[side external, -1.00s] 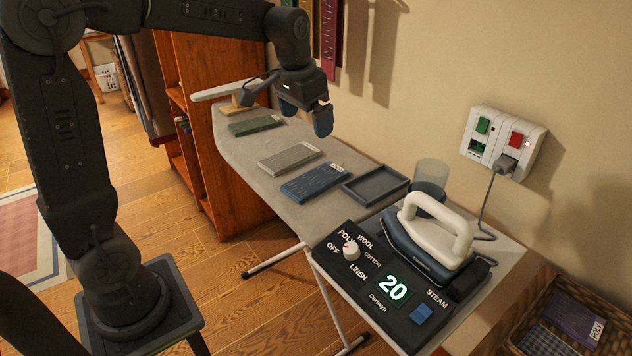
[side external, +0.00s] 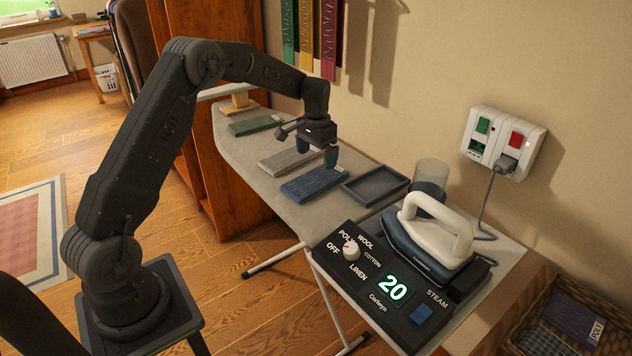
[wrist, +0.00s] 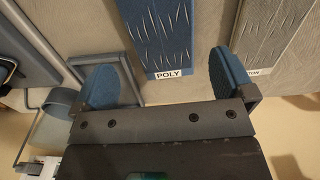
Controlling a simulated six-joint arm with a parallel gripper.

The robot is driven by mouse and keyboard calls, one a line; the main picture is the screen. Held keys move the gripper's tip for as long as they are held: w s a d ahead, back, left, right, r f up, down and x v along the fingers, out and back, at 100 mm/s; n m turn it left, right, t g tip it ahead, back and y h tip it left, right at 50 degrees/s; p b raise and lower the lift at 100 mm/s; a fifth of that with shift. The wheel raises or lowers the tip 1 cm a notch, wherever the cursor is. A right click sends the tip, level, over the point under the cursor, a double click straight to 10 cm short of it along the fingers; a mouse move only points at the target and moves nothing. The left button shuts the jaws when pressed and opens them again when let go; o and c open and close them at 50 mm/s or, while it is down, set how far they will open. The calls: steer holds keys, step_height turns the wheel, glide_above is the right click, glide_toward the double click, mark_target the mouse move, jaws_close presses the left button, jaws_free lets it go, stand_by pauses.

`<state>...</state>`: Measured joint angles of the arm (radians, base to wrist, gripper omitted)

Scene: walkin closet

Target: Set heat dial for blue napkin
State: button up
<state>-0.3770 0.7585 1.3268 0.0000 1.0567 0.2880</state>
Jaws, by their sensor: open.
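The blue napkin (side external: 308,188) lies folded flat on the ironing board. In the wrist view the blue napkin (wrist: 165,30) has a white tag reading POLY at its near end. My gripper (side external: 331,160) is open and empty, by the napkin's tagged end; the wrist view shows my gripper (wrist: 165,80) with its blue fingertips apart on either side of that end. The heat dial (side external: 351,250) is a white knob with a red mark, ringed by OFF, POLY, WOOL, COTTON and LINEN. Which word the mark points at is too small to tell. The display (side external: 393,288) reads 20.
A grey napkin (side external: 284,161) and a green napkin (side external: 254,125) lie farther along the board. An empty dark tray (side external: 375,186) is right of the blue napkin. The iron (side external: 432,235) rests on the control unit, its cord running to the wall socket (side external: 506,140).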

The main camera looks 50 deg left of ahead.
mark_target(316, 179)
step_height(316, 179, down, 7)
steer(key=shift+s+f, duration=0.1)
steer(key=shift+f, duration=0.05)
stand_by(0.4)
steer(key=c, duration=0.6)
